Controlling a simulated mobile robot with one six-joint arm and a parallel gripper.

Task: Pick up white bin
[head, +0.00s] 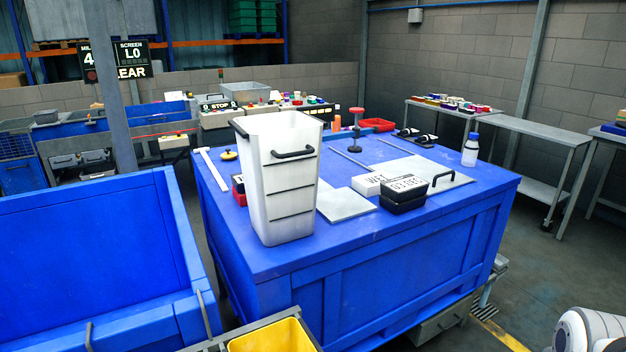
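The white bin (288,190) stands upright on the near left corner of the blue table (275,260). It is tall and narrows toward its base, with an open top. It has a dark handle (292,155) on the side facing right and another dark handle at its upper left rim. Dark horizontal lines run across its side. Nothing holds it. My gripper is not in view; a white rounded part at the lower right corner looks like part of my arm.
Boxes with printed labels (403,193), a flat grey plate (343,204) and a white bottle (470,150) share the table. A large blue container (90,265) stands at left, with a yellow bin (272,338) at the bottom. Open floor (540,270) lies at right.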

